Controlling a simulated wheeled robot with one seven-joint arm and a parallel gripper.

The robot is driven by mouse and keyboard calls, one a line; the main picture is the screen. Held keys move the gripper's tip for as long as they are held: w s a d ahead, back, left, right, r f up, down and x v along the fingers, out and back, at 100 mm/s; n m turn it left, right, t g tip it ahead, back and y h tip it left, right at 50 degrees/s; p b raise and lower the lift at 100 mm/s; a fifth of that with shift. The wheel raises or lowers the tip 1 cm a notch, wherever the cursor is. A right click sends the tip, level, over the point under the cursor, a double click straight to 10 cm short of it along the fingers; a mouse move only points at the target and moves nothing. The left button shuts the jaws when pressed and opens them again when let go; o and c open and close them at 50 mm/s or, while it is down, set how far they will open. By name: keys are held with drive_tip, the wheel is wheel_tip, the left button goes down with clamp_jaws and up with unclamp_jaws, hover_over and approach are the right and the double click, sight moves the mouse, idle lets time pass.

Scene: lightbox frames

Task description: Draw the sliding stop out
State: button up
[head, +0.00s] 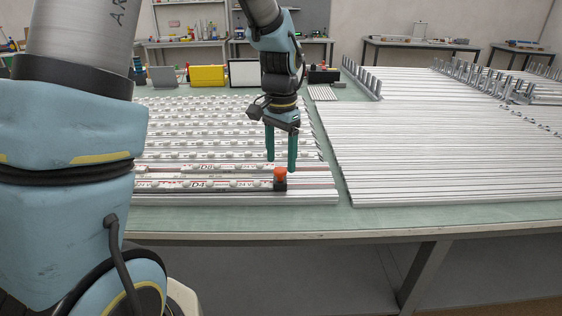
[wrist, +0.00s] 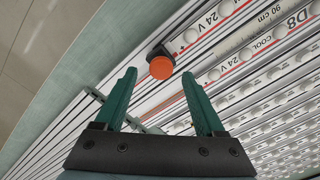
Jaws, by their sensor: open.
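The sliding stop is a small black block with an orange-red knob (head: 280,173). It sits on the front rail (head: 310,197) of the left panel, near that rail's right part. My gripper (head: 280,168) has two green fingers pointing down just above and behind the knob. The fingers are apart with nothing between them, and they also show open in the wrist view (wrist: 158,72). I cannot tell whether a finger touches the stop.
The left panel carries rows of light rails (head: 200,142) with round bumps and printed labels. Bare light strips (head: 440,150) cover the right side of the green table (head: 240,222). A yellow case (head: 207,76) and a dark box (head: 324,75) stand behind. Upright metal pegs (head: 362,78) rise at the back.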

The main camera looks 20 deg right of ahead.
sight(280, 179)
drive_tip(key=shift+f, duration=1.2)
drive_tip(key=shift+a, duration=0.1)
clamp_jaws()
idle(0.5)
